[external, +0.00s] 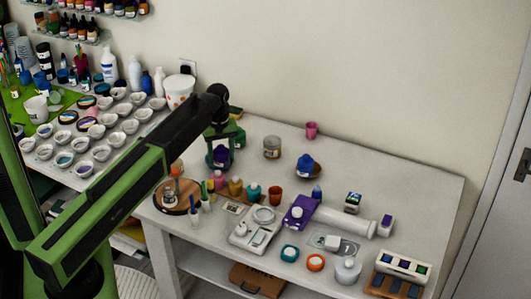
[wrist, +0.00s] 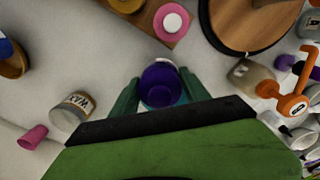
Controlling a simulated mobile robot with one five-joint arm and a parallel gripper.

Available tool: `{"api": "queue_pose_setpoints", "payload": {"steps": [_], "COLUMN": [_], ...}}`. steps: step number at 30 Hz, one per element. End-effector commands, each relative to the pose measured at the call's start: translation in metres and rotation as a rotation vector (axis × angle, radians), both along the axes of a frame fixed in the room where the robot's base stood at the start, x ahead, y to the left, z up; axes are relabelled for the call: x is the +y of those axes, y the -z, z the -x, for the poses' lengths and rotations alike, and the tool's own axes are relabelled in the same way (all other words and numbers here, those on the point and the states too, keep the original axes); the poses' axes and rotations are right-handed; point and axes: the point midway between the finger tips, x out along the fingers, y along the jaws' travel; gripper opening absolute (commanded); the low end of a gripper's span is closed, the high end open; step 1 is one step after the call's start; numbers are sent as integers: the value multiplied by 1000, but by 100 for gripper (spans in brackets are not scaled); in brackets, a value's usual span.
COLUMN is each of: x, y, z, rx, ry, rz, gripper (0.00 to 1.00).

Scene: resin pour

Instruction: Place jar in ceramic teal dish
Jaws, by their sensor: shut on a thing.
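My gripper (wrist: 158,82) has its two green fingers on either side of a purple jar (wrist: 160,77) and is shut on it. In the external view my gripper (external: 220,158) points down over the back left of the white table, with the dark purple jar (external: 221,153) between its fingers. A teal surface (wrist: 161,101) shows close around the jar's lower edge in the wrist view. It may be the teal dish, mostly hidden by the jar and fingers. I cannot tell whether the jar rests in it or hangs above it.
A wax jar (external: 272,147), a pink cup (external: 311,130) and a wooden dish (external: 315,172) with a blue item stand to the right. A round wooden board (external: 158,201) lies to the front left. Bottles and a scale (external: 243,236) crowd the front. The back right is clear.

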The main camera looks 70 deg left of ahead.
Motion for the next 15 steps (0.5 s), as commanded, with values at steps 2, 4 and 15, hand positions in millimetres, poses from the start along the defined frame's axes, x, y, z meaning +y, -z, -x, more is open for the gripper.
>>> {"api": "queue_pose_setpoints", "payload": {"steps": [2,4,15], "x": [0,0,0], "y": [4,7,9], "z": [0,0,0], "rx": [0,0,0], "ry": [0,0,0], "rz": [0,0,0], "gripper": [5,5,74]}}
